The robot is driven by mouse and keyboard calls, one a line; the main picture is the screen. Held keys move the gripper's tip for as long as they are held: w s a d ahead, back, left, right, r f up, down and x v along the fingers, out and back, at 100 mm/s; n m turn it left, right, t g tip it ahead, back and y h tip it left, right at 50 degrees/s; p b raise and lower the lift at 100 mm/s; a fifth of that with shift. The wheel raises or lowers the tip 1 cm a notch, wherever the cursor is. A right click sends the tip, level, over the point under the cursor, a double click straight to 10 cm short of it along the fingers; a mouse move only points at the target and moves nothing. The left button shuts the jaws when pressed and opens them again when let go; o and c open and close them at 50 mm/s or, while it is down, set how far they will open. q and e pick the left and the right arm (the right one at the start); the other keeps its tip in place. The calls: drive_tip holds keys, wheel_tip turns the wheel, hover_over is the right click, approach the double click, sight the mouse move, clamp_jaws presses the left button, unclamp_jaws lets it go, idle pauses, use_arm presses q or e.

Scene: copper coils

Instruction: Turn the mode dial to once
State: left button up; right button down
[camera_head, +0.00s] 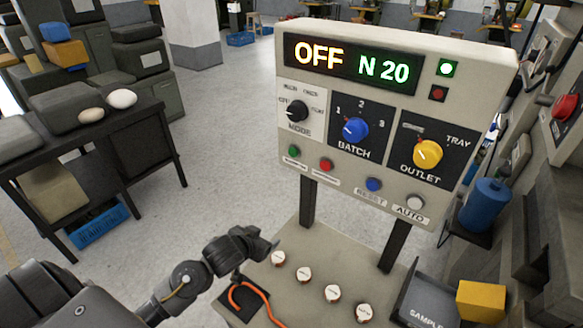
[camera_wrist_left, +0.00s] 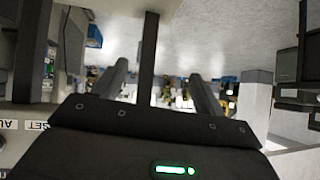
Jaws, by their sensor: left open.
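The black mode dial (camera_head: 297,110) is at the upper left of the control panel (camera_head: 285,140), on a white plate marked MODE. Its pointer is turned to the left, and the display (camera_head: 352,66) reads OFF and N 20. My left gripper (camera_head: 268,246) is below and to the left of the panel, above the bench, apart from the dial. In the left wrist view my left gripper (camera_wrist_left: 162,88) has its two fingers spread with nothing between them. The dial does not show in that view. My right gripper is in neither view.
The panel also carries a blue batch knob (camera_head: 355,130), a yellow outlet knob (camera_head: 427,154) and several push buttons. An orange hook (camera_head: 250,296) and a sample tray (camera_head: 430,300) are nearby. Two dark posts hold the panel.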

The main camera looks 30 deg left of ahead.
use_arm(q)
drive_tip(key=w+a+r+t, duration=0.1)
drive_tip(key=w+r+t, duration=0.15)
drive_tip(key=r, duration=0.55)
drive_tip(key=w+r+t, duration=0.2)
drive_tip(key=w+r, duration=0.1)
drive_tip(key=r, duration=0.5)
drive_tip(key=m+t+h, duration=0.1)
drive_tip(key=t+h, duration=0.2)
approach(293, 112)
drive_tip(key=w, duration=0.2)
drive_tip(key=w+p, duration=0.1)
drive_tip(key=w, duration=0.2)
drive_tip(key=w+d+p, duration=0.1)
drive_tip(key=w, duration=0.2)
drive_tip(key=shift+r, duration=0.1)
drive_tip(key=shift+w+d, duration=0.1)
drive_tip(key=shift+w, duration=0.5)
drive_tip(key=shift+c, duration=0.4)
drive_tip(key=c, duration=0.9)
drive_tip(key=shift+o, duration=0.2)
